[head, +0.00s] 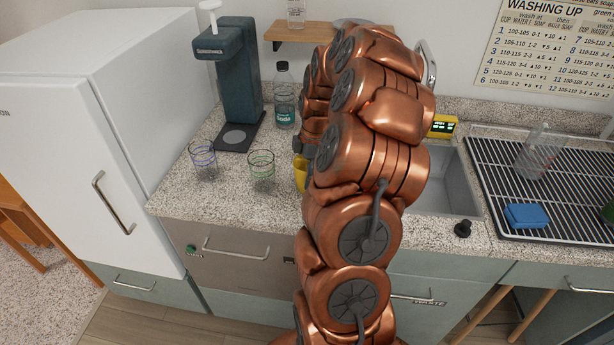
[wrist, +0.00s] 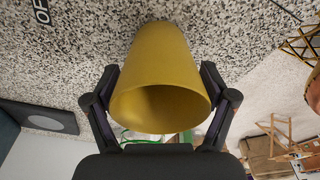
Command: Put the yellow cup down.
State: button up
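The yellow cup (wrist: 160,65) is between the two dark fingers of my gripper (wrist: 158,85) in the wrist view, with a finger against each side. Its open mouth faces the wrist camera and looks empty. In the head view only a sliver of the yellow cup (head: 300,173) shows at the left edge of my arm, over the speckled counter (head: 225,198). My arm hides the rest of the cup and most of my gripper. I cannot tell whether the cup's base touches the counter.
Two wire-patterned glasses, one blue (head: 203,158) and one green (head: 262,168), stand left of the cup. Behind are a soda machine (head: 238,80) and a bottle (head: 284,100). The sink (head: 452,185) and drying rack (head: 500,180) lie right. The counter's front left is bare.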

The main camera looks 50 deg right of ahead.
aim_at(305, 163)
jog(key=c, duration=0.8)
jog(key=shift+w+r+b, duration=0.1)
jog(key=shift+r+b, duration=0.85)
jog(key=shift+r, duration=0.8)
jog(key=s+a+b, duration=0.1)
jog(key=a, duration=0.4)
jog(key=s+a+r+b, duration=0.1)
jog(key=a+b, duration=0.1)
jog(key=a, duration=0.3)
jog(key=s+a+b, duration=0.1)
jog(key=a+b, duration=0.1)
jog(key=a, duration=0.3)
jog(key=shift+s+a+r, duration=0.2)
jog(key=shift+a+r, duration=0.1)
jog(key=shift+a, duration=0.05)
